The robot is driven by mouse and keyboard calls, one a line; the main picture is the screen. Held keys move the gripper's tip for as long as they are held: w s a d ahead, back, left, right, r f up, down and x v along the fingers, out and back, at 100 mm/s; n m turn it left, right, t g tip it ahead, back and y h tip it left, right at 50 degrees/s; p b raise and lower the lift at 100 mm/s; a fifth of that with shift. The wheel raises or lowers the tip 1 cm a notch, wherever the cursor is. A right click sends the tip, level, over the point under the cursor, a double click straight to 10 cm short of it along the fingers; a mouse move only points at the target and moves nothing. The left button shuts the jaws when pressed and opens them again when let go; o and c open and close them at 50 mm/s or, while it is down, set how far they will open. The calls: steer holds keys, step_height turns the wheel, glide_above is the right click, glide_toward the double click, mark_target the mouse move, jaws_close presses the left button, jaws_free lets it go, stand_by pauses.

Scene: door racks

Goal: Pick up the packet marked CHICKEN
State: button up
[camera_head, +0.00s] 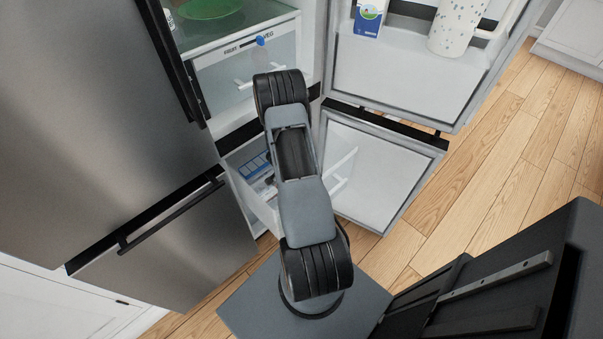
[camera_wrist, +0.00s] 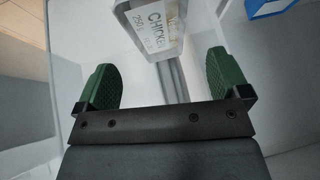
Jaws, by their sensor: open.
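The packet marked CHICKEN (camera_wrist: 152,30) shows at the top of the wrist view, pale with dark lettering. It is ahead of my gripper (camera_wrist: 160,82), roughly in line with the gap between the two green fingers. The fingers are wide apart with nothing between them, and the packet looks clear of both. The top of the packet is cut off by the frame edge. In the head view my arm covers much of the lower compartment, and I cannot make out the CHICKEN packet or the fingers there.
A blue and white packet (camera_wrist: 268,7) lies at the top right of the wrist view. In the head view the lower fridge door (camera_head: 375,170) and upper door (camera_head: 395,80) stand open at right. A blue and white pack (camera_head: 255,167) shows inside the lower compartment. Wooden floor (camera_head: 470,165) is clear at right.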

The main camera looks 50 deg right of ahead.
steer(key=shift+b+x, duration=0.65)
steer(key=shift+x, duration=2.6)
steer(key=shift+d, duration=0.1)
steer(key=shift+s+r, duration=0.1)
steer(key=shift+c, duration=0.3)
steer(key=c, duration=0.9)
